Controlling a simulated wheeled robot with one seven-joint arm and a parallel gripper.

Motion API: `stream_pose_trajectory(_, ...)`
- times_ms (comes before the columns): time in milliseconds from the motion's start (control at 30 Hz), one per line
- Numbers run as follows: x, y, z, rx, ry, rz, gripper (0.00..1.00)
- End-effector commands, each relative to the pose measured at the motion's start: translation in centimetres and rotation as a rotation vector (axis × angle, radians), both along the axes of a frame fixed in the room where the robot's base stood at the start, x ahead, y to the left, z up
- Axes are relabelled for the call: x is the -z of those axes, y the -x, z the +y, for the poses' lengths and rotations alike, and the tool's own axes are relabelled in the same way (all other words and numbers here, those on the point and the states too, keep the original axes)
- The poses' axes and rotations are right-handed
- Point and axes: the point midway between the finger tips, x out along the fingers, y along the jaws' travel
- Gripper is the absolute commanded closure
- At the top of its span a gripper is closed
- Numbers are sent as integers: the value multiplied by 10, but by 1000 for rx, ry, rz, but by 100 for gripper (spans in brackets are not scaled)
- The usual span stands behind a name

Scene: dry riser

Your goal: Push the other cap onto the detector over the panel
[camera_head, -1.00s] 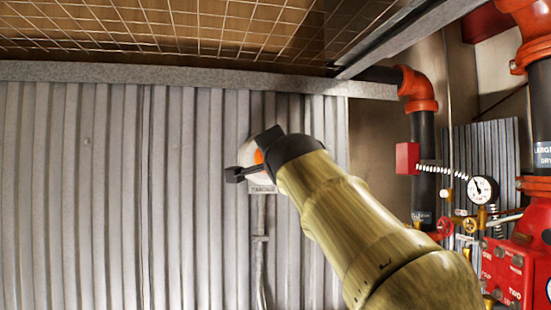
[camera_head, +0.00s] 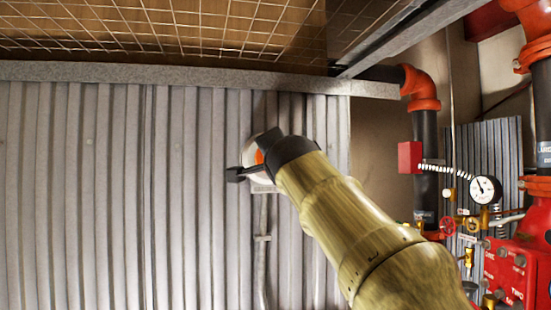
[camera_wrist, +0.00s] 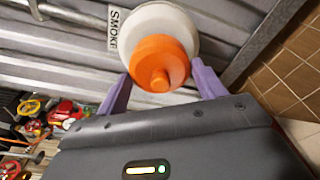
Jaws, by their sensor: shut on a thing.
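The orange cap (camera_wrist: 160,62) is between the two purple fingers of my gripper (camera_wrist: 160,85) in the wrist view. My gripper is shut on it. The white round detector (camera_wrist: 180,22) is right behind the cap, beside a "SMOKE" label (camera_wrist: 114,28). The cap covers part of the detector's face; whether they touch I cannot tell. In the head view my gripper (camera_head: 253,157) is at the corrugated wall. A sliver of the orange cap (camera_head: 259,156) and a pale edge of the detector (camera_head: 250,154) show between the dark fingers. My wrist hides the rest.
At right are red-and-black pipes (camera_head: 424,140), a gauge (camera_head: 485,190) and red valve gear (camera_head: 515,265). A conduit (camera_head: 262,240) runs down below the detector.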

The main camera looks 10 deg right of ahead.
Motion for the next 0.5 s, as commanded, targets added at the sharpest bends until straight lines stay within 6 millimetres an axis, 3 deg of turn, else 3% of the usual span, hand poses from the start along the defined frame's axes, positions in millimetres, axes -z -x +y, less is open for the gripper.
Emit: stream_pose_trajectory(500, 0, -11, 0, -1, 0, 0, 52)
